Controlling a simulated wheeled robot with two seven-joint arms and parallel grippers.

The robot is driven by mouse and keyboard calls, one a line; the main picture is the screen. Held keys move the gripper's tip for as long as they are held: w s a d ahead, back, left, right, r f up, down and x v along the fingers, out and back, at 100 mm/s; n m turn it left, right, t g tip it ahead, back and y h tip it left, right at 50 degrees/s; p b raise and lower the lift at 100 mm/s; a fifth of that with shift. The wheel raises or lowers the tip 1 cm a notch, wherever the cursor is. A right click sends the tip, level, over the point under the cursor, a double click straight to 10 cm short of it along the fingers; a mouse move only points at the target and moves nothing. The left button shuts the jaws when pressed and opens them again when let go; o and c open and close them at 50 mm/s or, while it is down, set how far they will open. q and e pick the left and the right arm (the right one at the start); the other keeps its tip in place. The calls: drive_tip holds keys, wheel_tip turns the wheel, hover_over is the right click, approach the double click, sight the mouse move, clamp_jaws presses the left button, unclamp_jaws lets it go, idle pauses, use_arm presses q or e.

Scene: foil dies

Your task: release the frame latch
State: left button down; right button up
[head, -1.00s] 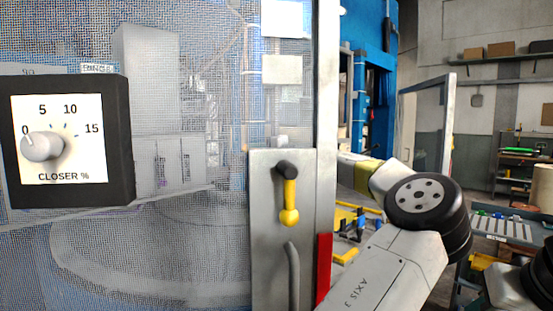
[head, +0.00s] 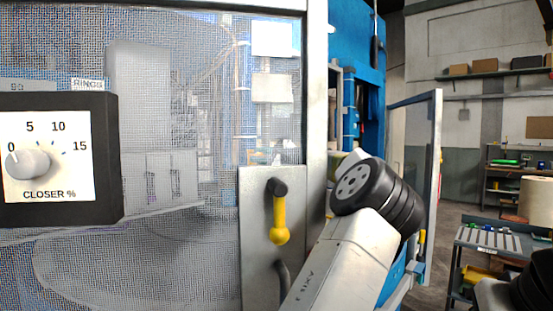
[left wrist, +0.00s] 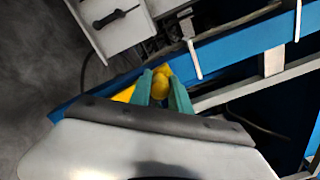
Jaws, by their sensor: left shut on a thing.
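A yellow lever with a ball end (head: 280,220) hangs straight down from a dark pivot on a grey latch plate (head: 254,205), at the right edge of the mesh panel. In the left wrist view the teal fingers of my left gripper (left wrist: 164,88) are shut on a yellow rounded knob (left wrist: 162,73). I cannot tell whether this knob belongs to the lever seen in the head view. In the head view my arm with a black joint crosses the plate's lower right; the fingers are hidden. My right gripper does not show.
A black box with a white CLOSER % dial (head: 48,158), its knob near 0, is mounted at the left of the mesh panel (head: 190,230). A pale frame post (head: 316,100) stands right of the plate. A table with small parts (head: 490,238) is at the right.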

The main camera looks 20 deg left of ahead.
use_arm(q)
drive_tip(key=shift+w+d+m, duration=0.15)
drive_tip(key=shift+w+m, duration=0.15)
drive_tip(key=shift+m, duration=0.1)
drive_tip(key=shift+r, duration=0.1)
drive_tip(key=c, duration=1.2)
unclamp_jaws()
drive_tip(key=v, duration=0.8)
